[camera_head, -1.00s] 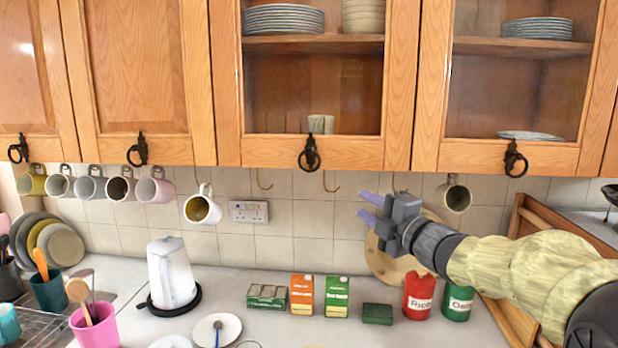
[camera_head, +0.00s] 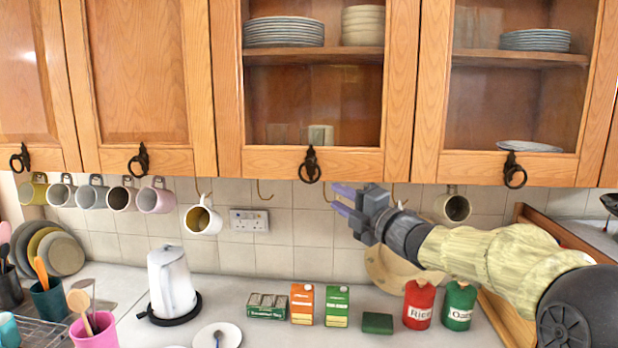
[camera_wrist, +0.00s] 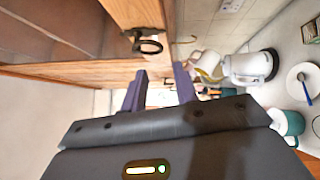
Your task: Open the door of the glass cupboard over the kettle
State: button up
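The glass cupboard door (camera_head: 398,110) nearest above the kettle is shut, with a wooden frame and plates behind its pane. Its dark ring handle (camera_head: 310,165) hangs on the bottom rail; a ring handle also shows in the wrist view (camera_wrist: 148,45), ahead of my fingers. The white kettle (camera_head: 172,280) stands on a black base on the counter, below and left of that door. My gripper (camera_head: 341,199) is just below and right of the handle, apart from it. Its two purple fingers are spread with nothing between them, as the wrist view (camera_wrist: 160,82) also shows.
Several mugs (camera_head: 122,194) hang under the cupboards, one (camera_head: 203,217) left of the handle. A second glass door (camera_head: 430,110) is to the right. Cartons (camera_head: 302,303), a red tin (camera_head: 419,305) and a green tin (camera_head: 459,305) stand on the counter below my arm.

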aim_at(309, 181)
jog(key=p+x, duration=0.3)
jog(key=x, duration=0.7)
jog(key=shift+r, duration=0.2)
jog(key=shift+w+a+f+p, duration=0.1)
jog(key=shift+w+a+p, duration=0.2)
jog(key=shift+w+a, duration=0.15)
jog(key=shift+d, duration=0.1)
grip_shut()
